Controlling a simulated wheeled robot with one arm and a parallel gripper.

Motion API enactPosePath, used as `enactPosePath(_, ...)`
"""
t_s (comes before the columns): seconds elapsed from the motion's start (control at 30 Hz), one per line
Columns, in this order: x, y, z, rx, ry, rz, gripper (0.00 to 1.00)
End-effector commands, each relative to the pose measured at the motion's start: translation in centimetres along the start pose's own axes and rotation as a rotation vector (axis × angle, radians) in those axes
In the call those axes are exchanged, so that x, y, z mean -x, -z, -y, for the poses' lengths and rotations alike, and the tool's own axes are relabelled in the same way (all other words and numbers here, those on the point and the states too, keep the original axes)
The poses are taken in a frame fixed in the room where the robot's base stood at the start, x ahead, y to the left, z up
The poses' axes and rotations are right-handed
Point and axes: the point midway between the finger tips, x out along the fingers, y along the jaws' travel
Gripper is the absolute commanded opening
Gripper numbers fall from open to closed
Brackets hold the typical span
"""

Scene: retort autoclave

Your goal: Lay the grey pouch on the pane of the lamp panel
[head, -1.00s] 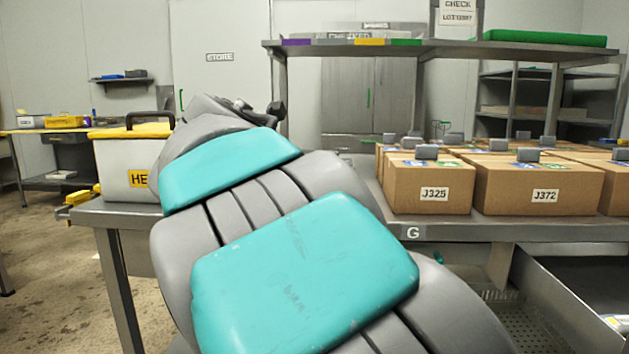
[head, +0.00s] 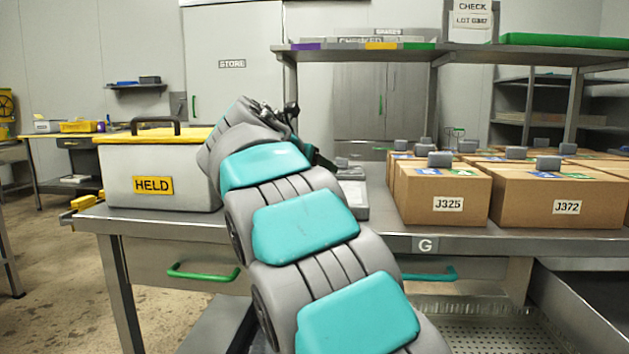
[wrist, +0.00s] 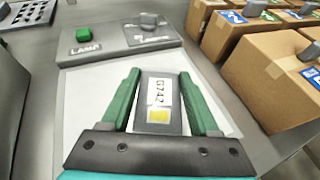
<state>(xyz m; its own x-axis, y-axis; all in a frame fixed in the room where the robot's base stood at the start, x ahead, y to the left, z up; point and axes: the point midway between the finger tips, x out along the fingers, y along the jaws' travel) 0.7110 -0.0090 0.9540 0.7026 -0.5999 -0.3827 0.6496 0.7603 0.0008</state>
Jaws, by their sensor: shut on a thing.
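In the wrist view, the grey pouch (wrist: 158,88) has a white label reading G742 and a yellow square. My gripper (wrist: 160,88) has its two green fingers shut on the pouch's sides. The pouch is over the pale pane (wrist: 86,100) of the lamp panel; whether it touches the pane I cannot tell. The lamp panel (wrist: 118,50) has a LAMP label, a green button and a grey knob at its far end. In the head view, part of the lamp panel (head: 352,198) shows behind my arm, which hides the pouch.
Cartons J325 (head: 443,190) and J372 (head: 555,195) stand to the right of the panel, with grey blocks on top. A white HELD box (head: 190,185) with a yellow lid stands at the bench's left. A shelf (head: 470,52) spans above the back of the bench.

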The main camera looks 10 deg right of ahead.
Motion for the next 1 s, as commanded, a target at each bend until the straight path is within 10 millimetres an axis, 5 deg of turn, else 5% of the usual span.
enactPosePath(0.43, -2.9, -0.6, -2.5, 0.001, 0.000, 0.000, 0.06)
enactPosePath(0.77, -4.0, 2.5, -2.4, 0.002, 0.001, -0.001, 0.06)
enactPosePath(1.0, -4.1, 2.5, -2.5, 0.000, 0.001, 0.000, 0.06)
